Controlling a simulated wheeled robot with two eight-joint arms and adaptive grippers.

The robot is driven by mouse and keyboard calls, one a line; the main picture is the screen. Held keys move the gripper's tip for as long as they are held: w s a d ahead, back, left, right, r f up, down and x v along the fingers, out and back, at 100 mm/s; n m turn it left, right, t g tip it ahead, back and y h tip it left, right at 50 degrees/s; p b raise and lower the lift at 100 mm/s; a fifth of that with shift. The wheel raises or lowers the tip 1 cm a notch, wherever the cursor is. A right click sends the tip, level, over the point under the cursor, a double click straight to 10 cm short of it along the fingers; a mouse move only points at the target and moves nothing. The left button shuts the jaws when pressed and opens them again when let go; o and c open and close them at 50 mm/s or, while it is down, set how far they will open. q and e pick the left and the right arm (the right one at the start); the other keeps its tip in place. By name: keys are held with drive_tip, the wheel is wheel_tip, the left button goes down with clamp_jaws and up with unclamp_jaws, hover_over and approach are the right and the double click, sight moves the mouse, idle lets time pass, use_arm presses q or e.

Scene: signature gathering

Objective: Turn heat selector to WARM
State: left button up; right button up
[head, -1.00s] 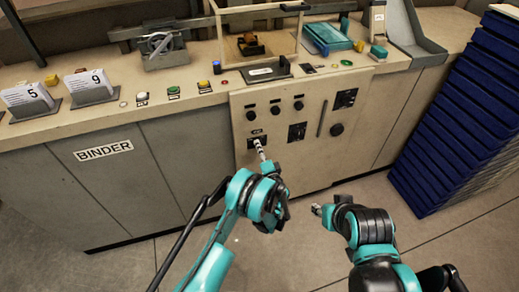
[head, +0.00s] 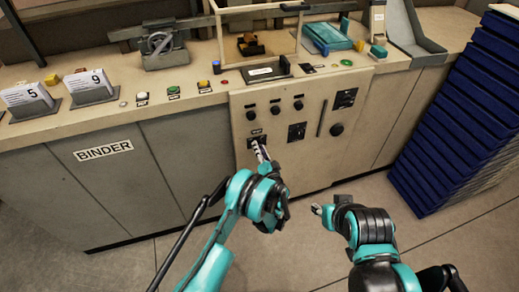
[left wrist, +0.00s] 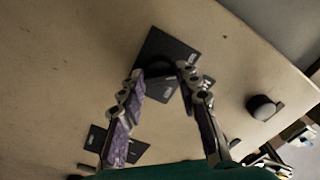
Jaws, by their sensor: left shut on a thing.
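A dark selector plate (head: 257,142) with a small label is on the left of the beige control panel (head: 245,180), below a row of knobs. It also shows in the left wrist view (left wrist: 178,50), with a round dark knob (left wrist: 157,66) partly hidden by my fingers. My left gripper (head: 261,148) is at this selector with its fingers on either side of the knob, shut on it. The fingers also show in the left wrist view (left wrist: 162,76). The selector's lettering is too small to read. My right gripper (head: 318,209) hangs in front of the panel, touching nothing; its fingers are unclear.
Several black knobs (head: 275,109) and another dark selector plate (head: 297,131) are close by on the panel. A stack of blue trays (head: 465,110) stands at the right. The floor (head: 320,250) before the panel is clear.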

sight(256, 126)
use_arm(q)
drive_tip(key=o, duration=1.1)
wheel_tip(256, 126, up, 10)
idle(0.4)
